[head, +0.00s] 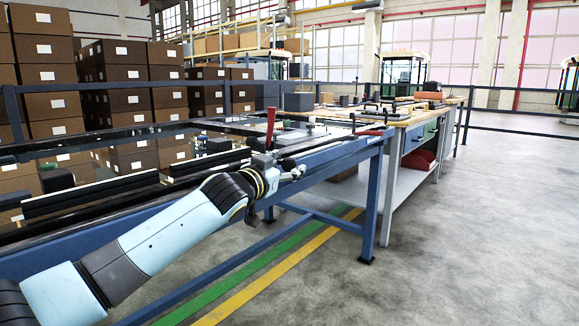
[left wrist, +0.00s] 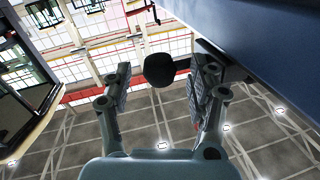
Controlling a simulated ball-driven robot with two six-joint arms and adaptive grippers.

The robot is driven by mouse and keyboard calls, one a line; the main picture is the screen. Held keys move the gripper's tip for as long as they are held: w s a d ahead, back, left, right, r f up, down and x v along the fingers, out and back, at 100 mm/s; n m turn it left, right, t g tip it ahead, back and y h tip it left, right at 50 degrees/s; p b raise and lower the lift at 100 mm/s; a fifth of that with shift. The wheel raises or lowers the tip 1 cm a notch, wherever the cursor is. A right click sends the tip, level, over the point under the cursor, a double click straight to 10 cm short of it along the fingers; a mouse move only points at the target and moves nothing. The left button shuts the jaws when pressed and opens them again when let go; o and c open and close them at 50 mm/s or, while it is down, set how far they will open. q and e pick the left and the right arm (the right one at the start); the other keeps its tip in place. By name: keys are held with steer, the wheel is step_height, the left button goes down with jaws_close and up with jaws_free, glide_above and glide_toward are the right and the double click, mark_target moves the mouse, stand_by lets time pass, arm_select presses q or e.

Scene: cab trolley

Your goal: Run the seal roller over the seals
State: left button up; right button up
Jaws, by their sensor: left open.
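My left arm reaches in to the near side of the blue trolley frame (head: 340,152). My left gripper (head: 294,172) is small and partly hidden at its edge. In the left wrist view my left gripper (left wrist: 160,84) is open. A dark rounded knob (left wrist: 158,70) on a short dark stem shows between and beyond its fingertips, with no visible grip on it. I cannot tell whether it is the seal roller. A red upright handle (head: 271,122) stands just behind my wrist. Long black strips (head: 92,194), perhaps the seals, lie along the frame. My right gripper is out of view.
A workbench (head: 415,118) with tools and parts stands beyond the trolley to the right. Stacked brown boxes (head: 125,75) stand at the back left. Open concrete floor lies at the right. A blue panel (left wrist: 270,30) fills the upper right of the wrist view, close to the fingers.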

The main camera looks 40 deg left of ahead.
arm_select(q)
steer(key=shift+w+a, duration=0.1)
steer(key=shift+w, duration=0.95)
steer(key=shift+c, duration=0.2)
steer(key=c, duration=1.1)
jaws_close()
steer(key=shift+f, duration=0.1)
